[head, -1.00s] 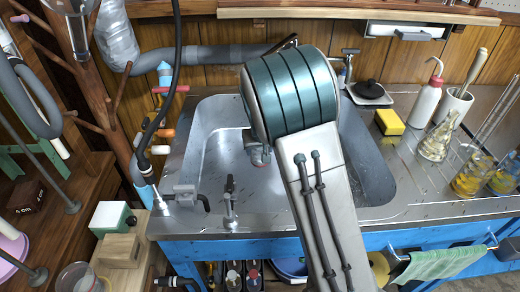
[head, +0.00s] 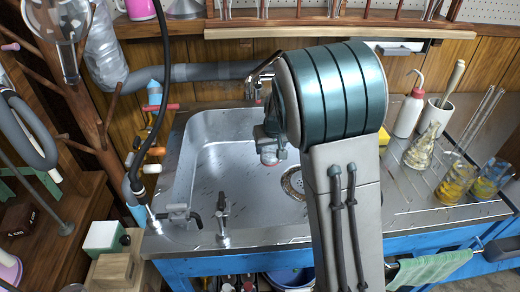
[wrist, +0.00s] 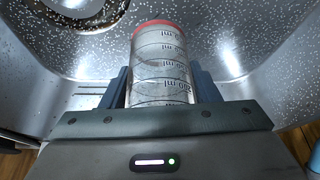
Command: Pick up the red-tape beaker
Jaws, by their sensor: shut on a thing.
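The red-tape beaker (wrist: 161,68) is clear, with dark millilitre marks and a red band at its far end in the wrist view. My gripper (wrist: 163,90) is shut on it, one finger on each side. The red band points away from my palm. In the head view my gripper (head: 268,138) hangs over the steel sink, partly hidden behind my arm.
The sink (head: 225,190) has a drain (head: 293,184) and small taps (head: 223,215) on its near rim. On the right counter stand a wash bottle (head: 410,113), a flask (head: 420,150) and two beakers of yellow and blue contents (head: 455,182). A green towel (head: 435,268) hangs in front.

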